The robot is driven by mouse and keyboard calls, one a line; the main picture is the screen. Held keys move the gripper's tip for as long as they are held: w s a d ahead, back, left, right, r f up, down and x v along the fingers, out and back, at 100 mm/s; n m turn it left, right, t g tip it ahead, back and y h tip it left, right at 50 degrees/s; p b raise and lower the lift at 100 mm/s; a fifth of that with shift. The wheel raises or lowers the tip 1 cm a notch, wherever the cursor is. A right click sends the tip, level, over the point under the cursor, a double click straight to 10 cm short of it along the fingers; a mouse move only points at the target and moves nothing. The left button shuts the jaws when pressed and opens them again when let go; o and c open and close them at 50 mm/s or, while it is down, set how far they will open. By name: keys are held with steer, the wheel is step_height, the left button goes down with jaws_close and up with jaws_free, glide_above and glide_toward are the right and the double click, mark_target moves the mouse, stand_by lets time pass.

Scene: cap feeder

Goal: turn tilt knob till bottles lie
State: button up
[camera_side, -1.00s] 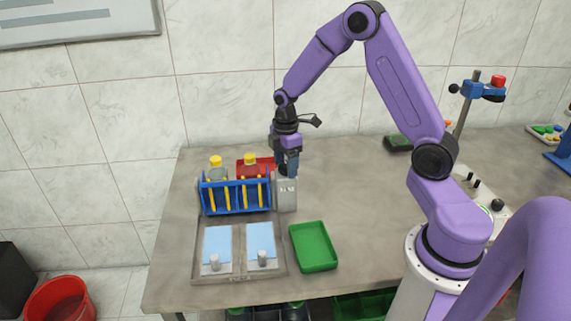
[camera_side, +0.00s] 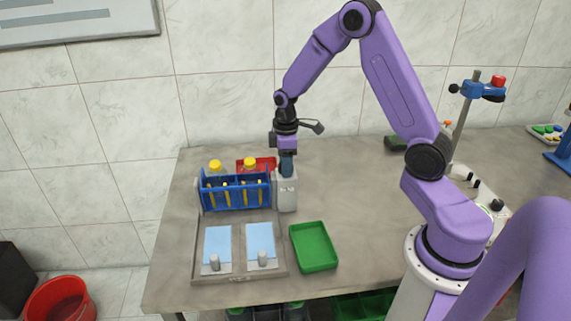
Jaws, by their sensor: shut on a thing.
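Two bottles with yellow caps, a left one (camera_side: 215,167) and a right one (camera_side: 249,164), sit in the blue rack (camera_side: 237,205) with yellow bars. The bottles look close to upright or tilted back; the rack hides their lower parts. A grey box (camera_side: 287,198) stands at the rack's right end. My gripper (camera_side: 287,172) points down at the top of this box and is shut. The tilt knob is hidden between its fingers, so I cannot see its angle.
A red tray (camera_side: 268,161) lies behind the rack. A grey plate with two light-blue pads (camera_side: 217,243) and small metal cylinders lies in front. A green tray (camera_side: 314,247) is to its right.

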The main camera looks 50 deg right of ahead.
steer(key=m, duration=0.5)
steer(key=o, duration=1)
steer(key=shift+c, duration=0.2)
steer(key=n, duration=0.4)
steer(key=shift+n, duration=0.4)
steer(key=n, duration=0.5)
